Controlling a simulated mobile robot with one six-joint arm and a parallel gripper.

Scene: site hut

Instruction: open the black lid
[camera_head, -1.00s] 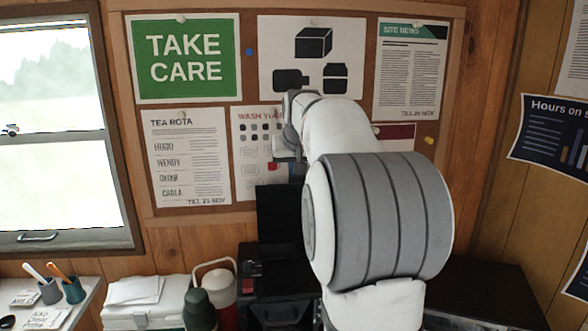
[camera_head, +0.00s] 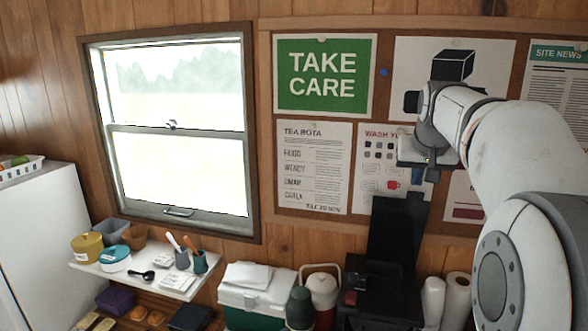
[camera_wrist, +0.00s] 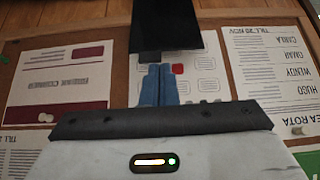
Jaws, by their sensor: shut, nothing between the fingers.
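The black lid (camera_head: 397,228) stands upright at the back of a black machine (camera_head: 375,300), in front of the corkboard. In the wrist view, which shows the posters upside down, the lid (camera_wrist: 167,24) is a dark panel at the top centre. My gripper (camera_wrist: 156,72) has its blue fingers together and empty, pointing towards the lid's edge. I cannot tell whether they touch it. In the head view my gripper (camera_head: 430,172) is above and near the lid's top edge, its fingers hardly visible.
A red-and-white jug (camera_head: 321,290), a dark green flask (camera_head: 299,308) and a white-and-green box (camera_head: 253,298) stand left of the machine. White paper rolls (camera_head: 456,297) stand to its right. A shelf (camera_head: 137,268) with pots is under the window. The corkboard (camera_head: 265,130) is close behind.

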